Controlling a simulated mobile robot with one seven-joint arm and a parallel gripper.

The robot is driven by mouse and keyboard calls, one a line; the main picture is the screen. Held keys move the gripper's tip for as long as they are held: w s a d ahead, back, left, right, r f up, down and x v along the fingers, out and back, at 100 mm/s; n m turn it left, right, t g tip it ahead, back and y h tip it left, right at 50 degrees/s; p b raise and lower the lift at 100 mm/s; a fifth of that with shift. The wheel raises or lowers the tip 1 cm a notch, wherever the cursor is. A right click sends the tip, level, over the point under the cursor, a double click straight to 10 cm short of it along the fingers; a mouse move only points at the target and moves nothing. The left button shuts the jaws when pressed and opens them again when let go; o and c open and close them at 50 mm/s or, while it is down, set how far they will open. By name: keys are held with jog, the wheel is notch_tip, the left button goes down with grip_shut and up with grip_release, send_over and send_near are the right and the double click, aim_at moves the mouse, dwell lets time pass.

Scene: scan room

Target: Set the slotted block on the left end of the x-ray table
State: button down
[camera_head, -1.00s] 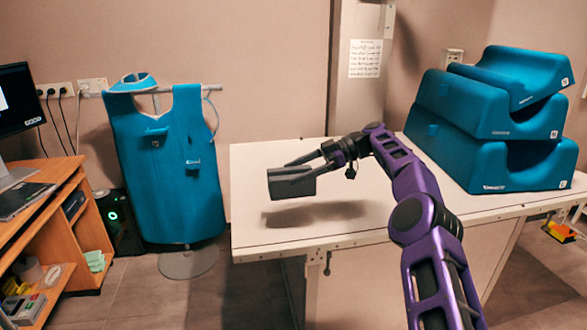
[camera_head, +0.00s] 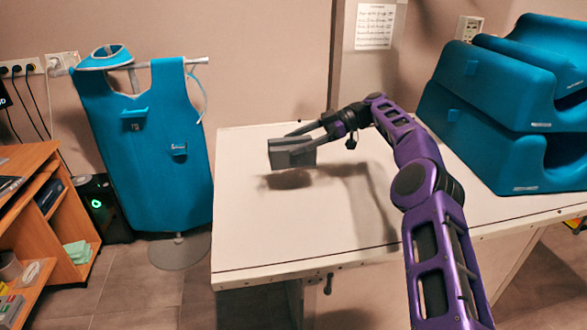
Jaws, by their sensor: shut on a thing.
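The slotted block (camera_head: 291,155) is a dark grey block, seen in the head view above the left part of the x-ray table. My gripper (camera_head: 303,135) is shut on it, coming from the right with its fingers along the block's upper part. The block's shadow lies on the white top below it, with a small gap, so it hangs just above the surface. The x-ray table (camera_head: 262,225) has a bare, pale left end. The slot is not clear at this size.
Stacked blue foam cushions (camera_head: 490,110) fill the table's right part. A blue lead apron (camera_head: 150,150) hangs on a stand left of the table. A wooden desk (camera_head: 35,190) and a dark computer case (camera_head: 103,208) stand at far left. The table's left and front areas are clear.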

notch_tip(320, 180, down, 8)
jog(key=shift+f+b, duration=0.1)
jog(key=shift+b, duration=0.35)
grip_release()
jog(key=shift+f, duration=0.1)
jog(key=shift+d, duration=0.15)
